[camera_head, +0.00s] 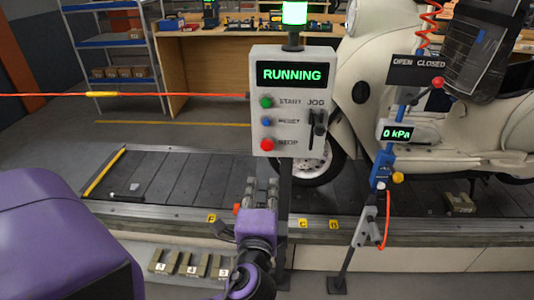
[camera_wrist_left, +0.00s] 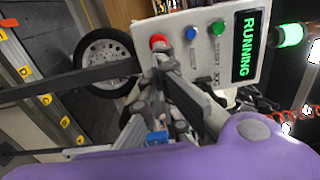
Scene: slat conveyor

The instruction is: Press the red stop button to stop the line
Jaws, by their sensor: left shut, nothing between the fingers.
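The red stop button (camera_head: 267,144) is the lowest of the buttons on a pale control panel (camera_head: 260,100), beside the word STOP. The panel's display (camera_head: 292,74) reads RUNNING, and a green lamp (camera_head: 294,13) is lit above it. My left gripper (camera_head: 263,182) is shut and empty, below the panel in the head view. In the left wrist view its fingertips (camera_wrist_left: 160,52) appear right by the red button (camera_wrist_left: 157,40) and partly overlap its edge. I cannot tell whether they touch. My right gripper is not in view.
A green START button (camera_head: 266,102) and a blue RESET button (camera_head: 266,122) sit above the red one. A jog lever (camera_head: 318,124) is on the panel's right. The slat conveyor (camera_head: 170,185) runs behind, with a cream scooter (camera_head: 400,70). A gauge stand (camera_head: 395,132) stands right.

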